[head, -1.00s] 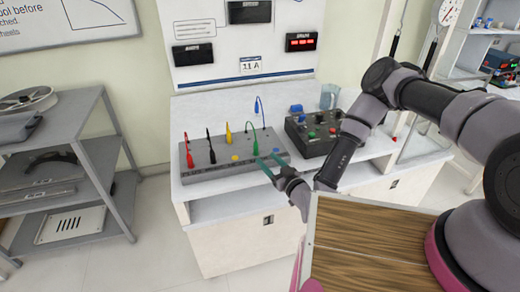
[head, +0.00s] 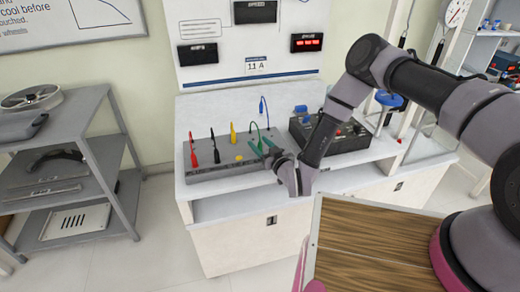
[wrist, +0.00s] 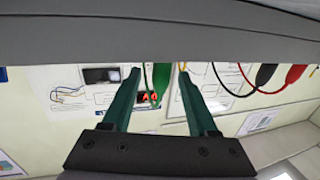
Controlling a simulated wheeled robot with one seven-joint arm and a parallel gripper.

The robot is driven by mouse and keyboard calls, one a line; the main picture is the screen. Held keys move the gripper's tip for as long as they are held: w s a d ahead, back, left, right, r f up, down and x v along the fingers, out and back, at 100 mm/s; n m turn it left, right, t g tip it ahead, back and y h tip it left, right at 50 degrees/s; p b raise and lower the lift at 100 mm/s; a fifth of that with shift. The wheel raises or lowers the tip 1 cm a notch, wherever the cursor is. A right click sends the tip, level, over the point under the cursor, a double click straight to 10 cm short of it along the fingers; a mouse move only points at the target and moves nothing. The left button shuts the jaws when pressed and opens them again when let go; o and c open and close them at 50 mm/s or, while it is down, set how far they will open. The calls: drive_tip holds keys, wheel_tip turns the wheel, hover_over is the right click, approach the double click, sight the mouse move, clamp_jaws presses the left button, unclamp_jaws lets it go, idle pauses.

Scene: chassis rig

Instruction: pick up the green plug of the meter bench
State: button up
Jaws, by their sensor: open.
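I cannot tell whether a finger touches the plug.
A yellow plug (head: 233,138), black plug (head: 216,156) and red plug (head: 194,157) stand to the left on the bench. A blue lead (head: 263,104) rises behind. A dark control box (head: 342,140) stands close on the right. A grey shelf cart (head: 75,140) is at far left.

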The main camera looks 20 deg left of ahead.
clamp_jaws()
